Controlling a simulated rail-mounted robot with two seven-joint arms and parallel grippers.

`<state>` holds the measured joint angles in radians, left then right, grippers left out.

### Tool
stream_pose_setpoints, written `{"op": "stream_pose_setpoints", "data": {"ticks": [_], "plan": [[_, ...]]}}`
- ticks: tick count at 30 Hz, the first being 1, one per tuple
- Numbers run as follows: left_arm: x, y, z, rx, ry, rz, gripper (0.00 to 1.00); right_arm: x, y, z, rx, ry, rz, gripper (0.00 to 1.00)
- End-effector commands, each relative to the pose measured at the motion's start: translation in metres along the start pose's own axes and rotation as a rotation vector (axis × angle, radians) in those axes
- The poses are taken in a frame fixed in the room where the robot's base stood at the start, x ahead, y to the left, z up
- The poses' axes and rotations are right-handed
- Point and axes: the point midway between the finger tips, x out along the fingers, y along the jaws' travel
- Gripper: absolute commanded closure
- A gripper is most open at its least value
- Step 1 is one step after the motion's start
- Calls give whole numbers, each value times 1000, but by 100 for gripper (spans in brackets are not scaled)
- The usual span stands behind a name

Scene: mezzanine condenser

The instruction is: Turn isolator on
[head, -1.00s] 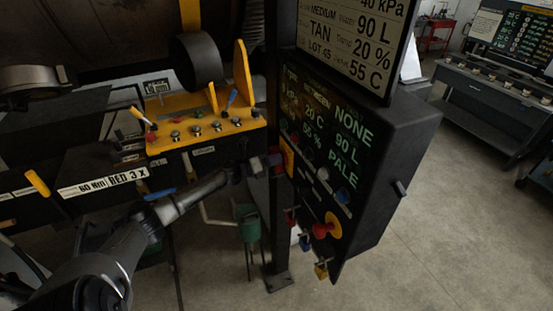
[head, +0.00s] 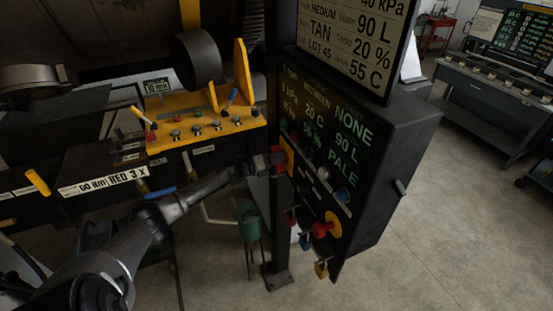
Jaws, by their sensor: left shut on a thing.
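The isolator is a red handle (head: 276,157) on a yellow plate (head: 288,155), at the left edge of the dark control panel (head: 372,190). My left gripper (head: 267,164) reaches in from the left and is shut on the red handle. The jaws are small and dark here and partly cover the handle, so its exact angle is hard to tell. My right gripper is not in view.
Below on the panel are a red knob on yellow (head: 329,226) and small hanging padlocks. A lit readout (head: 325,120) is above. The yellow console (head: 205,132) with levers stands left. A dark post (head: 278,225) stands close to my left gripper.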

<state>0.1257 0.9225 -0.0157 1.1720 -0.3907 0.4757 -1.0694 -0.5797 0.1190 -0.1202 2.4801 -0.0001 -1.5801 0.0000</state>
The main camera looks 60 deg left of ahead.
Motion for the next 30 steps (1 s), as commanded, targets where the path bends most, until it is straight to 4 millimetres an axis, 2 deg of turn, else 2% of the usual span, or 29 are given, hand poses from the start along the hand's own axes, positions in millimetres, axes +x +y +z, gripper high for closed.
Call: {"op": "stream_pose_setpoints", "data": {"ticks": [3, 14, 30], "plan": [[0, 0, 0, 0, 0, 0, 98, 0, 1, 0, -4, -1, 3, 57], [0, 0, 0, -89, 0, 0, 98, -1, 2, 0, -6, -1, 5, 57], [0, 0, 1, -571, 0, 0, 98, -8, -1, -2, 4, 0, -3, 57]]}}
